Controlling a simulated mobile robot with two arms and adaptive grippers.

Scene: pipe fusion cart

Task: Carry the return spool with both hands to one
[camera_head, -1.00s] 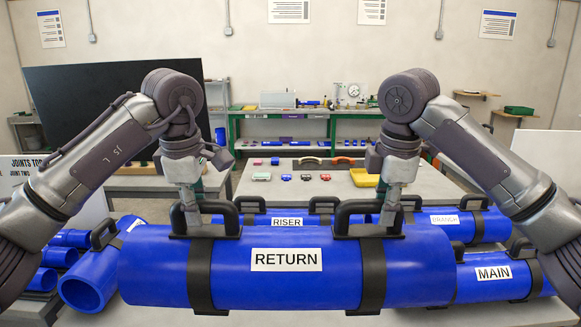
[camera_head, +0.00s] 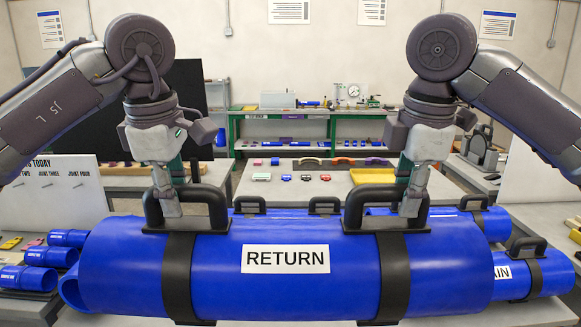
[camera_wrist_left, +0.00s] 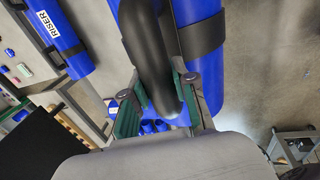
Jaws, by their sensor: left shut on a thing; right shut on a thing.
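The return spool (camera_head: 350,270) is a large blue pipe with a white RETURN label and two black straps with handles. It is level and close in front of me in the head view. My left gripper (camera_head: 172,205) is shut on its left black handle (camera_head: 215,205). My right gripper (camera_head: 412,205) is shut on its right black handle (camera_head: 355,205). In the left wrist view the left gripper (camera_wrist_left: 165,100) has its fingers around the black handle (camera_wrist_left: 148,50). The spool's underside is not visible.
Behind the spool, the main spool (camera_head: 522,275) lies at right, partly hidden. Small blue pipe pieces (camera_head: 45,256) sit at left beside a white sign board (camera_head: 50,190). A grey table (camera_head: 290,186) holds small coloured parts and a yellow tray (camera_head: 373,176). A green bench (camera_head: 232,128) stands at the back.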

